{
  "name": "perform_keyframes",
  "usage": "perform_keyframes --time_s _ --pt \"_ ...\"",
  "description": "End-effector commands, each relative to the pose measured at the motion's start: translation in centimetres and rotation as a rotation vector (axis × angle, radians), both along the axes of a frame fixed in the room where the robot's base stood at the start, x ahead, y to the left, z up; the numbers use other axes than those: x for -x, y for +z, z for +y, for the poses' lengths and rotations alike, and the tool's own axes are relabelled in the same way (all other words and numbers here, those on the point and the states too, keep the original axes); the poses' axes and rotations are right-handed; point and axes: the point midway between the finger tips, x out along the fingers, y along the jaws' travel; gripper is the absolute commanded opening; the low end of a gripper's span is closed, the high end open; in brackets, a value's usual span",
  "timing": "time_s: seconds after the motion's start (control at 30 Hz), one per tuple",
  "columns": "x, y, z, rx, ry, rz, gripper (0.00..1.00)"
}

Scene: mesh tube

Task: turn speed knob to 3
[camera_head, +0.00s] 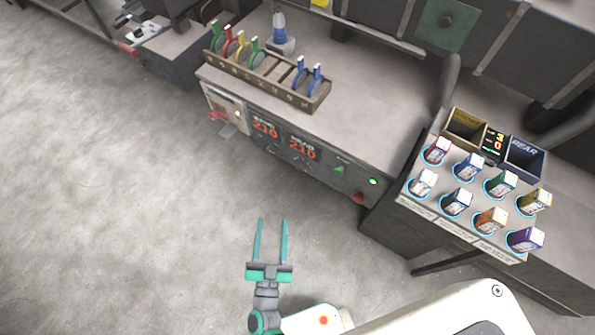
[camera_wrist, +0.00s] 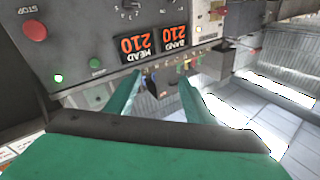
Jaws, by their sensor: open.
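My gripper (camera_head: 272,222) is open and empty, in front of and apart from the panel, over the floor. In the wrist view the panel appears upside down, with the displays (camera_wrist: 154,43) marked HEAD and BAND.
A rack (camera_head: 262,77) with several coloured tools stands on the machine top. At the right, a stand (camera_head: 418,206) holds several coloured boxes in ringed slots and bins marked FRONT and REAR. The floor (camera_head: 120,220) at the left is clear.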

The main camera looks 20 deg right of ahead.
Motion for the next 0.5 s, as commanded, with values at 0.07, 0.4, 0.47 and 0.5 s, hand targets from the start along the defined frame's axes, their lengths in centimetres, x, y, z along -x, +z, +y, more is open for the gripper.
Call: perform_keyframes --time_s 0.07,0.4,0.47,0.5 --pt "-2.6 -1.7 -0.5 -0.012 -0.063 -0.014 0.48" --pt "-11.0 -8.7 -4.2 -0.019 -0.365 0.064 0.48" --pt "-12.0 -9.5 -4.8 -0.015 -0.407 0.087 0.48" --pt "-12.6 -10.0 -5.2 -0.011 -0.432 0.102 0.48"
